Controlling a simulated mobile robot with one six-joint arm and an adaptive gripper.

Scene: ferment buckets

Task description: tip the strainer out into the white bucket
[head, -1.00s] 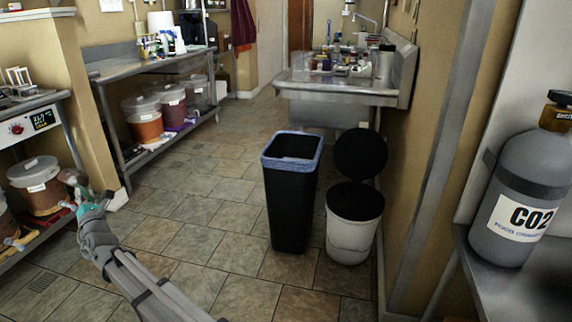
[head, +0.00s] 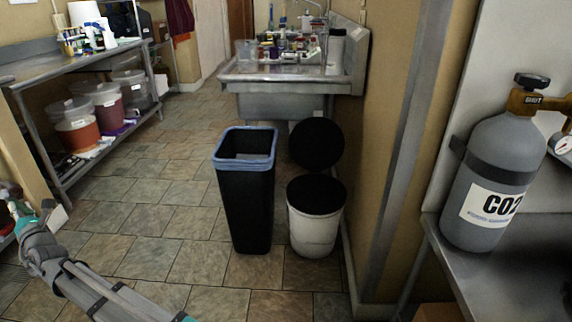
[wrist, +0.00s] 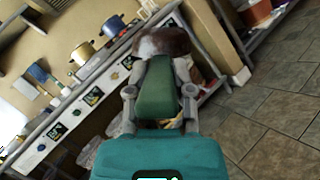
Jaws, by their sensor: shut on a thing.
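The white bucket (head: 313,232) stands on the floor right of centre in the head view. Its top looks dark, and a round black lid (head: 317,143) stands raised behind it. My gripper (head: 14,200) is at the far left edge of the head view, well away from the bucket. In the wrist view my gripper (wrist: 162,68) is shut on the strainer (wrist: 165,42), which shows as a rounded brown and whitish shape beyond the fingers. The grip point and the strainer's contents are not clear. The white bucket is not in the wrist view.
A tall black bin (head: 246,200) with a blue rim stands just left of the white bucket. A steel sink (head: 270,80) is behind them. A metal shelf (head: 75,55) with lidded buckets is at left. A CO2 cylinder (head: 490,180) stands right. The tiled floor (head: 150,225) is clear.

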